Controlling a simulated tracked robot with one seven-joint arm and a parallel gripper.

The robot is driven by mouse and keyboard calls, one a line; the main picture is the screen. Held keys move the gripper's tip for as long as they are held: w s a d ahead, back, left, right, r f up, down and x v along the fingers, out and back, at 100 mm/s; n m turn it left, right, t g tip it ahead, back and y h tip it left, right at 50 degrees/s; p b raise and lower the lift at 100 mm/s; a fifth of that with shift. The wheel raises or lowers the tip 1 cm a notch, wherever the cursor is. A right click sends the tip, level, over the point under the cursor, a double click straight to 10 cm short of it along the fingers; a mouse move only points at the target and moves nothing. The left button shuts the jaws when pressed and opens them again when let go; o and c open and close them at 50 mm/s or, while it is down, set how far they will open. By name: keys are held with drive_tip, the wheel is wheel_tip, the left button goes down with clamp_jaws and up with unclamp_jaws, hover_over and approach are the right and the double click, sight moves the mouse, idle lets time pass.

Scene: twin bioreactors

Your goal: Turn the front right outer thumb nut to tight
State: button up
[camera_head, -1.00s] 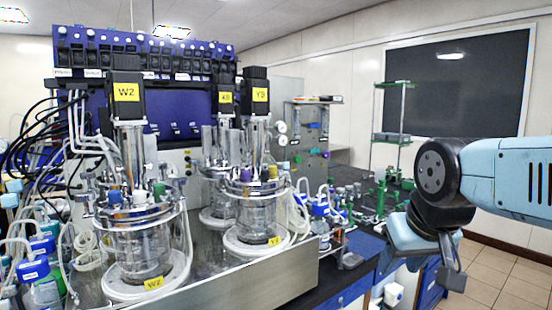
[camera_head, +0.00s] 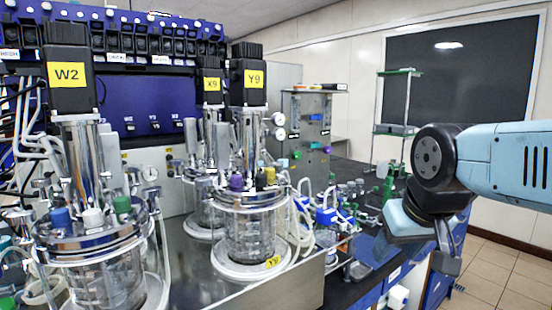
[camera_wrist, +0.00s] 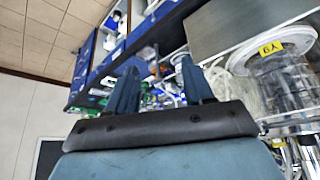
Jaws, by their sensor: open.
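Glass vessel W2 (camera_head: 92,282) stands at the front left, with a metal head plate, coloured caps and a black motor on top. Vessel Y9 (camera_head: 248,238) stands right of it with a similar head plate (camera_head: 250,197); its base also shows at the right of the wrist view (camera_wrist: 285,75). A third vessel, labelled X9 (camera_head: 211,85), is partly hidden behind. The thumb nuts are too small to tell apart. My gripper (camera_wrist: 160,75) is open and empty, its two fingers apart. In the head view it hangs at the right, well clear of the vessels.
The vessels stand on a metal-fronted platform (camera_head: 290,290). Tubing and blue-capped bottles (camera_head: 326,217) crowd the space right of Y9. A dark bench with green stands (camera_head: 389,185) lies behind. A blue control rack (camera_head: 150,100) backs the vessels. Open floor (camera_head: 500,270) is at the right.

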drive_tip(key=shift+o, duration=1)
drive_tip(key=w+a+r+n+g, duration=0.1)
drive_tip(key=w+a+r+n, duration=0.1)
drive_tip(key=w+r, duration=0.4)
drive_tip(key=shift+r+n, duration=0.7)
drive_tip(key=shift+r, duration=0.15)
wheel_tip(320, 180, up, 16)
drive_tip(key=n+g, duration=0.5)
drive_tip(key=n, duration=0.7)
hover_over(279, 164)
wheel_tip(279, 164, down, 14)
drive_tip(key=shift+w+r, duration=0.1)
drive_tip(key=shift+r, duration=0.15)
drive_tip(key=c, duration=1.1)
drive_tip(key=shift+o, duration=0.2)
